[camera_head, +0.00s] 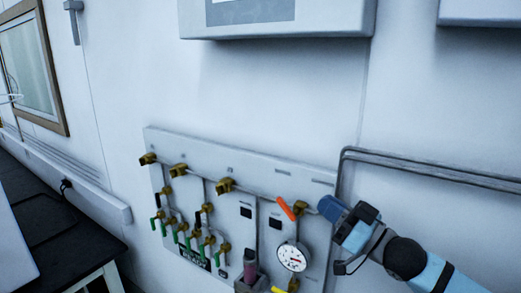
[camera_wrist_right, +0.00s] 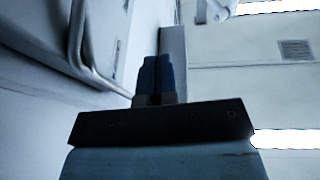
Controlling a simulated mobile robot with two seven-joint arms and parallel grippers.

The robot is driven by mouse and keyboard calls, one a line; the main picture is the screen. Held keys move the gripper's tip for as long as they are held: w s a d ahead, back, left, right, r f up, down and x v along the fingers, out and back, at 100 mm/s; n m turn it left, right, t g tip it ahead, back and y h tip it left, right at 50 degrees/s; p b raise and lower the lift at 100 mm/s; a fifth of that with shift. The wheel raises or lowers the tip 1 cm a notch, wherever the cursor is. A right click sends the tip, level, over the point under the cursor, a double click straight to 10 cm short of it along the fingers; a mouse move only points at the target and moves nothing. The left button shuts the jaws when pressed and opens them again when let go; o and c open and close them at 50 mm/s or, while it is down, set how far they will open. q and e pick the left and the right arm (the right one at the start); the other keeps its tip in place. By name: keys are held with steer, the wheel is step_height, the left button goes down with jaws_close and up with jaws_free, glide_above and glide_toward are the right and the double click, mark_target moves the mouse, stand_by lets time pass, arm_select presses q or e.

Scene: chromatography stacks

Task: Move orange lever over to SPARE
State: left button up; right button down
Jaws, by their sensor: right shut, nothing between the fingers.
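The orange lever (camera_head: 286,209) is on a brass valve (camera_head: 300,208) at the upper right of the wall panel (camera_head: 270,178). The lever tilts, its upper end leaning to the left. My right gripper (camera_head: 327,206) is shut and empty, its blue fingertips just right of the brass valve in the head view; I cannot tell whether they touch it. The shut fingers also show in the right wrist view (camera_wrist_right: 154,78), where the lever is not visible. I cannot read any SPARE label. My left gripper is not in view.
A round gauge (camera_head: 292,257) sits below the orange lever. Several green-handled valves (camera_head: 190,240) and brass fittings fill the panel's left part. Grey pipes (camera_head: 430,167) run along the wall above my right arm. A dark bench (camera_head: 60,225) stands at the left.

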steer(key=s+f+m+h, duration=0.2)
steer(key=s+f+h, duration=0.1)
steer(key=f, duration=0.7)
steer(key=s+f+m+h, duration=0.2)
steer(key=s+f+h, duration=0.1)
steer(key=f, duration=0.6)
steer(key=s+f+m+h, duration=0.1)
steer(key=s+f+h, duration=0.25)
steer(key=f, duration=0.65)
steer(key=s+d+f+g+h, duration=0.1)
steer(key=s+d+f+h, duration=0.1)
steer(key=s+f, duration=0.6)
steer(key=s+d+f+m+g+h, duration=0.1)
steer(key=s+d+f+g+h, duration=0.1)
steer(key=s+f, duration=0.6)
steer(key=shift+s+d, duration=0.25)
steer(key=shift+s, duration=0.25)
